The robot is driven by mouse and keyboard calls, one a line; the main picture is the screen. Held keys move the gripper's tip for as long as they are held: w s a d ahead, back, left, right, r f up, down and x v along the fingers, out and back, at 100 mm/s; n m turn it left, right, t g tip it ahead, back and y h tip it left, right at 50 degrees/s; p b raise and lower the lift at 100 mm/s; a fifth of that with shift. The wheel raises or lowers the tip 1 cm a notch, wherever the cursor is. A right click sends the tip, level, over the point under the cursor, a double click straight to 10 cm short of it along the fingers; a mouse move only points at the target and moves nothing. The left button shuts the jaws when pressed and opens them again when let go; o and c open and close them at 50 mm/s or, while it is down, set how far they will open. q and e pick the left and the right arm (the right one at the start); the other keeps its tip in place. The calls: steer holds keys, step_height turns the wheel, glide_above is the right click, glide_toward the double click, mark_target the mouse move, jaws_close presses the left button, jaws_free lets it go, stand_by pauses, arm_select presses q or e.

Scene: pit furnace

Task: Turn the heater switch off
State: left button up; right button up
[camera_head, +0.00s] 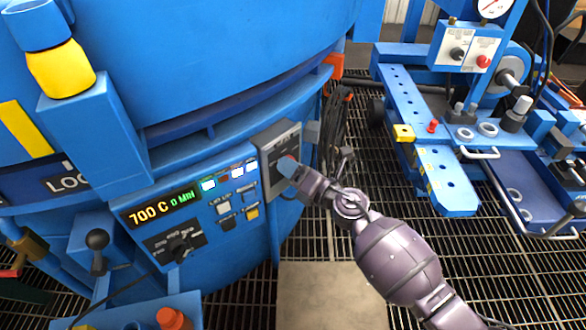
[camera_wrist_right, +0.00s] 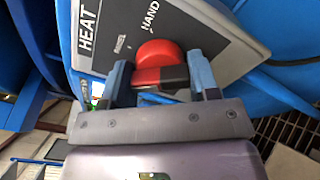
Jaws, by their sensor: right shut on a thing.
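The heater switch is a red rotary knob (camera_wrist_right: 160,62) on a grey plate (camera_wrist_right: 222,42) lettered "HEAT" and "HAND" in the right wrist view. My right gripper (camera_wrist_right: 163,82) has one blue finger on each side of the knob's red and black handle and is shut on it. In the head view the grey switch box (camera_head: 272,143) is on the right side of the blue furnace's control panel. My left gripper is not in view.
The control panel (camera_head: 230,192) shows "700 C" on a display (camera_head: 160,207), with a black dial (camera_head: 180,246) below. A blue bench with gauge and holes (camera_head: 440,178) stands to the right. Metal grating (camera_head: 345,200) covers the floor between.

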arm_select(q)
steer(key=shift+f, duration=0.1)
arm_select(e)
steer(key=shift+f+n, duration=0.1)
steer(key=shift+n, duration=1.1)
steer(key=o, duration=0.9)
arm_select(q)
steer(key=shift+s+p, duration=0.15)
steer(key=shift+p, duration=0.35)
arm_select(e)
steer(key=shift+v, duration=5.45)
